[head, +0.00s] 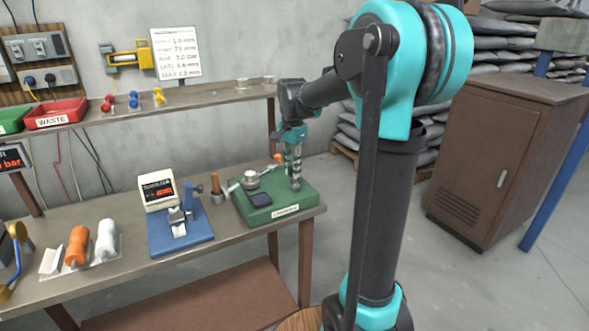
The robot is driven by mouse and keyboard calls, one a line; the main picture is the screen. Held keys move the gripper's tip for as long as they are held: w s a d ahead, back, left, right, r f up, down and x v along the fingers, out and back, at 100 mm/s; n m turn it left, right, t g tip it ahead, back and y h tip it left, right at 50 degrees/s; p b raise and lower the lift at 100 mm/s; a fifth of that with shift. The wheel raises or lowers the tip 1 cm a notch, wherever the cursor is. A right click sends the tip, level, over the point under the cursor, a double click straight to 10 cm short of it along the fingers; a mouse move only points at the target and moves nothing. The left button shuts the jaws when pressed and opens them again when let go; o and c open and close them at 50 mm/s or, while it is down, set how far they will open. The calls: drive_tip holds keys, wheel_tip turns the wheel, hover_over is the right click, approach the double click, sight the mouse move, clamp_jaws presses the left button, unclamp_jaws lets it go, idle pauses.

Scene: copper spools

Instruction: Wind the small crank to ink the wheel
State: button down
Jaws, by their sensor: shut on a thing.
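A green-based device (275,212) with a label on its front stands at the right end of the workbench. A silver round part, which looks like the wheel (250,180), sits on its left side behind a dark pad (260,199). A lever with an orange knob (277,157) rises at the back. My gripper (295,186) points straight down over the right part of the green base. It is shut on what seems to be the small crank, which the fingers hide. The crank's angle cannot be told.
A blue fixture (181,238) and a white display box (158,190) stand left of the device. Orange (77,247) and white spools (106,239) lie farther left. A shelf (180,106) runs above. A brown cabinet (500,160) stands at right. My arm hides part of the floor.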

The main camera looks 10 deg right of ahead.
drive_tip(key=n, duration=0.2)
drive_tip(key=a+n, duration=0.1)
drive_tip(key=n, duration=0.2)
drive_tip(key=shift+s+a+n, duration=0.25)
drive_tip(key=shift+a+n, duration=0.05)
drive_tip(key=n, duration=0.3)
drive_tip(key=s+a+n, duration=0.1)
drive_tip(key=n, duration=0.3)
drive_tip(key=s+n, duration=0.1)
drive_tip(key=n, duration=0.2)
drive_tip(key=shift+s+a+n, duration=0.25)
drive_tip(key=shift+s+n, duration=0.1)
drive_tip(key=shift+n, duration=0.05)
drive_tip(key=n, duration=0.1)
drive_tip(key=s+n, duration=0.1)
drive_tip(key=n, duration=0.3)
drive_tip(key=shift+s+d, duration=0.15)
drive_tip(key=shift+s, duration=0.1)
drive_tip(key=shift+n, duration=0.3)
drive_tip(key=c, duration=1.4)
unclamp_jaws()
wheel_tip(320, 180, up, 12)
drive_tip(key=shift+s, duration=0.1)
